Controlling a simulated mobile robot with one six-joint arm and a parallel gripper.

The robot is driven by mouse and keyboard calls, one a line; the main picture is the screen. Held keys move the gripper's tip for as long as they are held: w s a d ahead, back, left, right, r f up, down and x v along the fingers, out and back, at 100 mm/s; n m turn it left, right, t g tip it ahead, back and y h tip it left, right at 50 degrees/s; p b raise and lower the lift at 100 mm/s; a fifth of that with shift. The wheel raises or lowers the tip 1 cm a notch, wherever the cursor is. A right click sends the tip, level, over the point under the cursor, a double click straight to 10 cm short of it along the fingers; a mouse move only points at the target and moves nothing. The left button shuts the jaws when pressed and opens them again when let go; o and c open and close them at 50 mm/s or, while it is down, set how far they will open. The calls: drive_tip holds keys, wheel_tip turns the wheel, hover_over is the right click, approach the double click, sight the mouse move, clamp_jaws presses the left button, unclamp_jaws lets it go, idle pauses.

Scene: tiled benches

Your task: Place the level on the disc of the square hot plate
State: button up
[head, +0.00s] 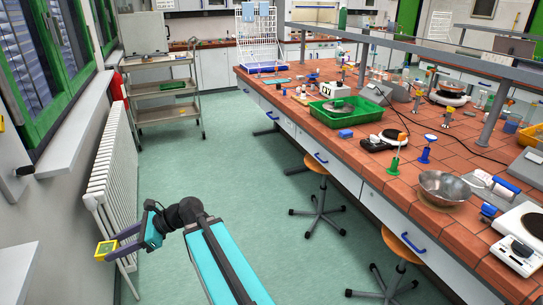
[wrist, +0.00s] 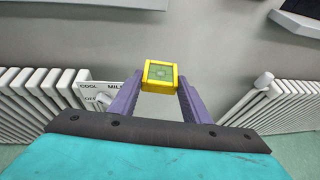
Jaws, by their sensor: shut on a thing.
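My gripper (head: 110,249) is shut on the level (head: 104,248), a small yellow square frame with a green centre. In the wrist view the level (wrist: 160,74) sits between the two purple fingertips, with its green face showing. It is held in the air by the radiator, far left of the bench. On the bench, a device with a dark disc on a pale top (head: 394,135) stands by the middle of the front edge. I cannot tell for sure which is the square hot plate.
The tiled bench (head: 410,175) is crowded: a green tray (head: 350,112), a metal bowl (head: 443,187) and coloured stands. A grey rail runs above it. Stools (head: 320,190) stand along its front. A radiator (head: 112,190) and trolley (head: 165,90) line the left. The green floor (head: 240,160) between is clear.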

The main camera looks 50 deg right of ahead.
drive_tip(key=shift+w, duration=0.45)
drive_tip(key=shift+d, duration=0.4)
